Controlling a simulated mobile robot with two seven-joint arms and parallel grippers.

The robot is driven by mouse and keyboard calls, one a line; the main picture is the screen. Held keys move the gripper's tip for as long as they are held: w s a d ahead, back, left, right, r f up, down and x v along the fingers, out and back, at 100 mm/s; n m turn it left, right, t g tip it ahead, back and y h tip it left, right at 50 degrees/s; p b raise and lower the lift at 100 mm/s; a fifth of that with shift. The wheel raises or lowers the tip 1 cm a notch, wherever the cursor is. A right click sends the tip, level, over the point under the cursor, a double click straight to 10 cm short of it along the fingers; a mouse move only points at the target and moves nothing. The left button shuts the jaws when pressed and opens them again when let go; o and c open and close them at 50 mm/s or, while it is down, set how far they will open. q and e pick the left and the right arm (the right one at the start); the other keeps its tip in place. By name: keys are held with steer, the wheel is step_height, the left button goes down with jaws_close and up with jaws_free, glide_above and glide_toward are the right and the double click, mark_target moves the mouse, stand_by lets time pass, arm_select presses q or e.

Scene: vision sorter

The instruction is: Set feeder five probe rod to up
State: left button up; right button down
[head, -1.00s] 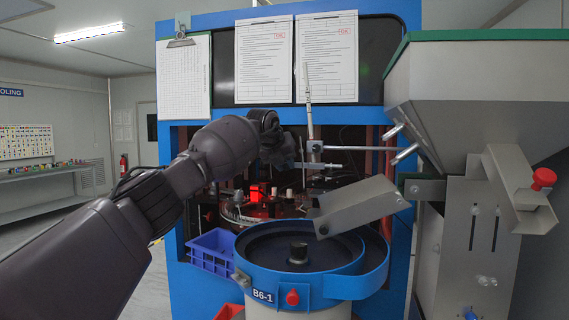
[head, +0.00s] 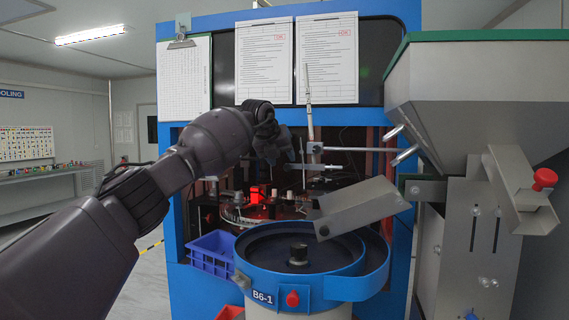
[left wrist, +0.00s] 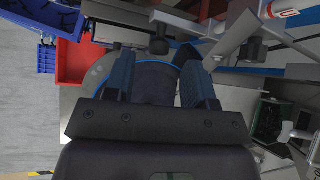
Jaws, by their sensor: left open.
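A thin pale rod (head: 309,100), which looks like the probe rod, stands nearly upright in the head view in front of the hung papers. Its lower end meets a small metal block (head: 314,147) on a horizontal bar (head: 355,149). The bowl feeder (head: 265,270) below carries a label that seems to read B6-1. My left gripper (head: 295,160) is just left of and below the block, apart from the rod as far as I can tell. In the left wrist view the left gripper (left wrist: 160,85) is open, with nothing between its fingers. My right gripper is not in view.
A hopper (head: 475,100) with a metal stand fills the right side. A metal chute (head: 360,205) hangs over the bowl. A blue bin (head: 212,253) is left of the bowl, with a red bin (head: 229,312) below. The blue machine frame (head: 175,220) surrounds the opening.

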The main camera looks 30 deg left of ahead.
arm_select(q)
steer(key=v, duration=0.8)
steer(key=shift+w, duration=0.1)
